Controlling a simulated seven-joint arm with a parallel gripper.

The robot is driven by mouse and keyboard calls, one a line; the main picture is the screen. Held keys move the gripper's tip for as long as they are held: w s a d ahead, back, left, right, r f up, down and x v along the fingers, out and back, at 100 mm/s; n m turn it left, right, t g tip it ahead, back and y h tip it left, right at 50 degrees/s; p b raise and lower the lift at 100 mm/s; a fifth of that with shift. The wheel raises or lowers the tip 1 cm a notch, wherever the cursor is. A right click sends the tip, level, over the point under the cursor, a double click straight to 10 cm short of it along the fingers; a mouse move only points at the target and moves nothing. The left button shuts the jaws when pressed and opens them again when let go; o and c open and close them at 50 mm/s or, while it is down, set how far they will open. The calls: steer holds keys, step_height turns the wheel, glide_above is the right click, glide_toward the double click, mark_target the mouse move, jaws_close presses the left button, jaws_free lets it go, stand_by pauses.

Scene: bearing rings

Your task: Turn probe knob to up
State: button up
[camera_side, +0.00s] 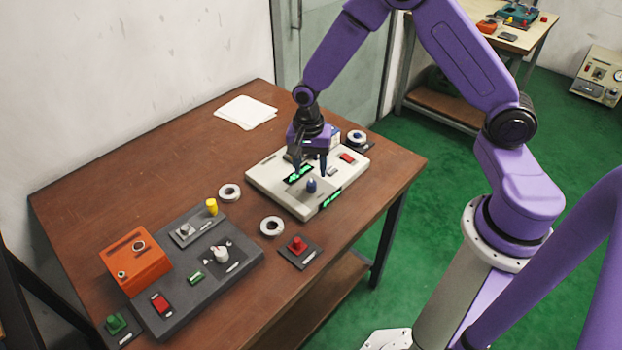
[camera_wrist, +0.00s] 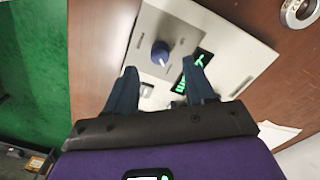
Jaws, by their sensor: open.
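A pale box (camera_side: 265,172) with lit green displays stands on the brown table and carries a dark blue knob (camera_side: 311,185). The knob also shows in the wrist view (camera_wrist: 160,52) on a grey plate. I cannot read a label that names it the probe knob. My gripper (camera_side: 310,172) is over the box, pointing down, just behind the knob. In the wrist view my gripper (camera_wrist: 160,70) is open and empty, its two dark blue fingers apart, with the knob beyond the fingertips. Which way the knob points is too small to tell.
A dark grey panel (camera_side: 190,285) with a pale knob (camera_side: 221,254) and switches lies at the left front, beside an orange box (camera_side: 137,262). Grey rings (camera_side: 271,227) and a red-button block (camera_side: 298,250) lie nearby. White paper (camera_side: 245,112) lies behind.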

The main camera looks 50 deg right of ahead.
mark_target(311, 183)
steer(key=shift+f, duration=2.4)
steer(key=shift+c, duration=0.3)
jaws_close()
